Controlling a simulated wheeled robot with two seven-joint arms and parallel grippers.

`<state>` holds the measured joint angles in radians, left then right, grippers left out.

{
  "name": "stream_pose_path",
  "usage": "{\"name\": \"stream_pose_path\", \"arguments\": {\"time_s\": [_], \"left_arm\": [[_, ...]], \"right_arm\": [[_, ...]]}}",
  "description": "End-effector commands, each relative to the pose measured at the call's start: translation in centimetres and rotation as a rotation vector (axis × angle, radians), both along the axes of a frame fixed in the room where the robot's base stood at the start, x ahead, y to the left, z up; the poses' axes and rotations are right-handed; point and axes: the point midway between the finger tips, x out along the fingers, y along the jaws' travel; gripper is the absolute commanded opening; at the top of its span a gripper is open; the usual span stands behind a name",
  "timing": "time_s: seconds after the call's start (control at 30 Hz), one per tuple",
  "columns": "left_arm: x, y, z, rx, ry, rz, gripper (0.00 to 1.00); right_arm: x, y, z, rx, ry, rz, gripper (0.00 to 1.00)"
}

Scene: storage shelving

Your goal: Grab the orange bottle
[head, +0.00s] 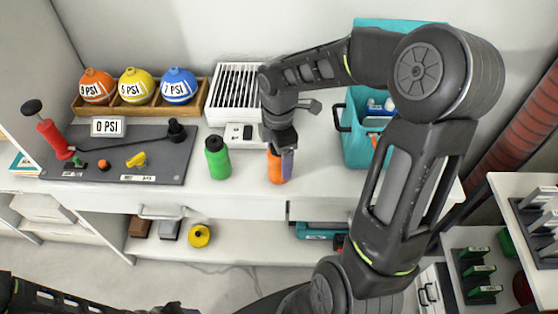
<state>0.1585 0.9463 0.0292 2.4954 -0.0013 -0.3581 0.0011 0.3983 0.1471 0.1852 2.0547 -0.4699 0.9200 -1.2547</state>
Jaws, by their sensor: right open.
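The orange bottle (274,168) stands upright on the white counter near its front edge. My right gripper (282,149) comes down from above at the bottle's top, with a finger overlapping the bottle's right side in the picture. The gripper hides the bottle's top. It is open, and I cannot tell whether the fingers touch the bottle. My left arm shows only in part at the lower left, and its gripper cannot be made out.
A green bottle (217,160) stands just left of the orange one. A white vented box (234,95) is behind, and a teal bin (357,146) is to the right. A dark board (150,158) with a pump lies left. A wooden tray (137,108) holds three labelled balls.

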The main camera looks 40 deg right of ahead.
Motion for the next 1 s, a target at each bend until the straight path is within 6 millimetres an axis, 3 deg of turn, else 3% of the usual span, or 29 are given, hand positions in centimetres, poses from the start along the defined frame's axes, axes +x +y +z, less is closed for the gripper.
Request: {"name": "stream_pose_path", "arguments": {"time_s": [0.13, 1.0], "left_arm": [[0.00, 0.00, 0.00, 0.000, 0.000, 0.000, 0.36], [0.00, 0.00, 0.00, 0.000, 0.000, 0.000, 0.36]], "right_arm": [[0.01, 0.00, 0.02, 0.000, 0.000, 0.000, 0.79], [-0.01, 0.00, 0.01, 0.000, 0.000, 0.000, 0.08]]}}
